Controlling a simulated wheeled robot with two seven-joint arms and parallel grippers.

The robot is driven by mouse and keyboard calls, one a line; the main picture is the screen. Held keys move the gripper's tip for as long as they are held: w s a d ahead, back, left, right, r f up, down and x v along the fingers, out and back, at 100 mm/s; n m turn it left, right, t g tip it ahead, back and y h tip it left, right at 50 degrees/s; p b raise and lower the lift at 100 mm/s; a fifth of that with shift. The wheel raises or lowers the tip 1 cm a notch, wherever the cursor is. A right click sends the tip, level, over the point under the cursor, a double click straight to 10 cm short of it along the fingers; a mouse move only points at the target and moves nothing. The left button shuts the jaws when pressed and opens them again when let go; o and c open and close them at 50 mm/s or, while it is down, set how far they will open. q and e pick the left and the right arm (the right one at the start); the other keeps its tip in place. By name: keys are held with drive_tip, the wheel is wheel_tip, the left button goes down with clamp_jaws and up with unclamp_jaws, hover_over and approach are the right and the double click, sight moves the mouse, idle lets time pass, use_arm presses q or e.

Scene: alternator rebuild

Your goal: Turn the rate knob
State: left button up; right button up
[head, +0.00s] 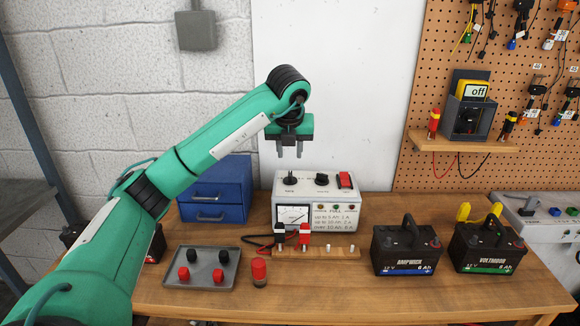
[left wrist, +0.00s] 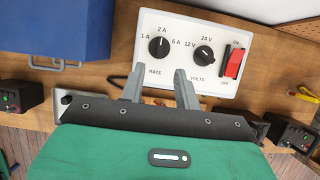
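The charger (head: 315,203) is a pale box with a meter on its front, standing on the wooden bench. Its black rate knob (left wrist: 158,47) sits on the top panel, marked 1 A, 2 A and 6 A. It also shows in the head view (head: 290,181). The pointer appears to face roughly the 2 A mark. My left gripper (head: 289,150) points down above the rate knob, clear of it. Its two grey fingers (left wrist: 159,77) are apart with nothing between them. My right gripper is in neither view.
The volts knob (left wrist: 204,54) and red switch (left wrist: 235,63) sit right of the rate knob. A blue drawer box (head: 220,187) stands left of the charger. A wooden strip with clamps (head: 340,253) lies in front. Two black batteries (head: 405,250) stand to the right.

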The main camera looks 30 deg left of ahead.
use_arm(q)
drive_tip(key=shift+v, duration=2.25)
